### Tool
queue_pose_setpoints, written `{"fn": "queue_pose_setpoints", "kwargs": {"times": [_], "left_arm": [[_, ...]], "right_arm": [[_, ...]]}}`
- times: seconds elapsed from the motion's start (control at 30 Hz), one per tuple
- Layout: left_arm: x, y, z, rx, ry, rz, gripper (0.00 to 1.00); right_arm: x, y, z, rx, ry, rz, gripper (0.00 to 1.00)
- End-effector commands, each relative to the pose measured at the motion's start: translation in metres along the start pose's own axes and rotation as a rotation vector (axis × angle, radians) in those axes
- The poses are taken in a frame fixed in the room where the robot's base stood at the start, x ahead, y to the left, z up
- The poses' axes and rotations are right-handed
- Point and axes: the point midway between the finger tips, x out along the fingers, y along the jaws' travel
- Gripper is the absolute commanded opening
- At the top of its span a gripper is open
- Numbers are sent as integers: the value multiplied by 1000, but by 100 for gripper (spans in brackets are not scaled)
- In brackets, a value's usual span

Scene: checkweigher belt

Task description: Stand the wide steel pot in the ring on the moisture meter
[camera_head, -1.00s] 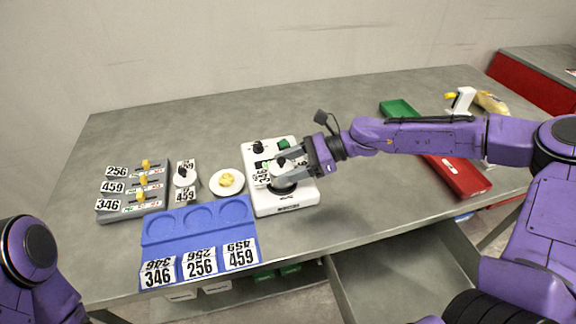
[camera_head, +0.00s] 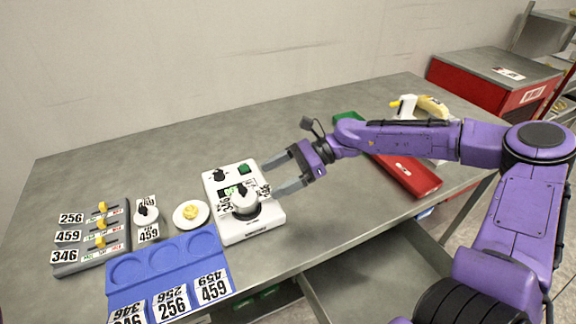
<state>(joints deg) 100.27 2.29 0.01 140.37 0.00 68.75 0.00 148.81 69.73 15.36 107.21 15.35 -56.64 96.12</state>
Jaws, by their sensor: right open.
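The moisture meter (camera_head: 249,228) is a white box near the table's middle, with a green button and a dark round ring on top. A small pale pot (camera_head: 243,197) with a dark top stands upright at the dark ring; it appears to be in it, though the exact seating is too small to tell. Labels beside it are partly readable. My right gripper (camera_head: 271,178) is open and empty just right of the pot, its two fingers apart and pointing left toward it, not visibly touching. My left gripper is out of view.
A blue tray (camera_head: 206,243) with round recesses and number cards lies in front left. A similar pot (camera_head: 146,214), a white dish (camera_head: 178,222) and a grey slider panel (camera_head: 88,254) stand further left. A red bin (camera_head: 415,180) lies right.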

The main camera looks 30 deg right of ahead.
Motion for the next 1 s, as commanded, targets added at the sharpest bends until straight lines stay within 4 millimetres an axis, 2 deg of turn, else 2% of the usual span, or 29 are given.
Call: {"fn": "queue_pose_setpoints", "kwargs": {"times": [0.03,0.1,0.23,0.83,0.93,1.0], "left_arm": [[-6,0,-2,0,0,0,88],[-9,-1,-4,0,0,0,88],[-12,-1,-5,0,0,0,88],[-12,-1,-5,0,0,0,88],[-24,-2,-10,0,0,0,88],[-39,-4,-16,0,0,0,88]], "right_arm": [[-14,-1,5,-5,-4,-5,86],[-27,-1,4,-4,-2,-4,86],[-41,0,2,-2,-1,-1,86],[-46,0,0,0,0,1,86],[-51,0,12,-1,0,1,86],[-57,0,28,-1,0,1,86]]}}
